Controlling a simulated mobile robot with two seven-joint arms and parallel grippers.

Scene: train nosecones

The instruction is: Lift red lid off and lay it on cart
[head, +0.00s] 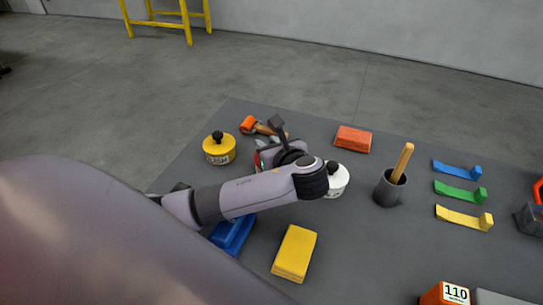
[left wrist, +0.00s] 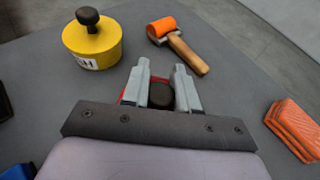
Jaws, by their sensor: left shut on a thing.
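The red lid (left wrist: 129,87) shows as small red patches behind my left gripper's fingers in the left wrist view. Its round dark knob (left wrist: 160,97) sits between the fingers. My left gripper (left wrist: 162,75) is shut on this knob. In the head view my left arm hides most of the lid and what is under it; only a sliver of red (head: 258,160) shows beside the wrist. I cannot tell whether the lid is seated or raised. The cart (head: 365,250) is a dark grey top. My right gripper is not in view.
Bare cart top lies right of the yellow block.

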